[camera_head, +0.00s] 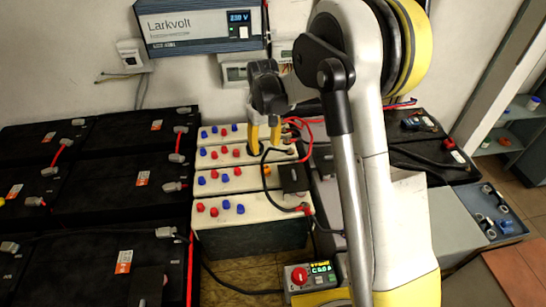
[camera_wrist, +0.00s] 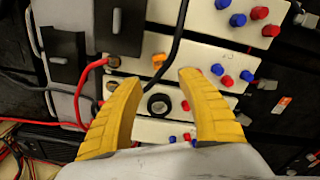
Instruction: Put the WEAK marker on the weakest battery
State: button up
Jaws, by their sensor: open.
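A row of several white-topped batteries with red and blue caps stands in the middle of the head view; the nearest battery (camera_head: 262,208) shows fully. My gripper (camera_head: 264,148) is open, fingers down, over the farther batteries. In the wrist view, nothing is held between the fingertips of my gripper (camera_wrist: 160,82). A black ring with a pale centre (camera_wrist: 160,105) shows between the fingers, on or above a battery top. An orange piece (camera_wrist: 158,60) sits on a neighbouring battery top. I cannot make out a WEAK label on anything.
Red and black cables (camera_head: 265,175) cross the white batteries. Large black batteries (camera_head: 125,195) fill the left. A Larkvolt unit (camera_head: 200,27) hangs on the wall. A blue-grey tray (camera_head: 493,212) is at right.

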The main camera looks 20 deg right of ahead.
jog(key=s+a+r+m+t, duration=0.1)
jog(key=s+r+t, duration=0.2)
jog(key=s+r, duration=0.95)
jog(key=s+r+m+t, duration=0.1)
jog(key=s+r+t, duration=0.2)
jog(key=s, duration=1.2)
jog(key=shift+a+t, duration=0.35)
jog(key=shift+t, duration=0.15)
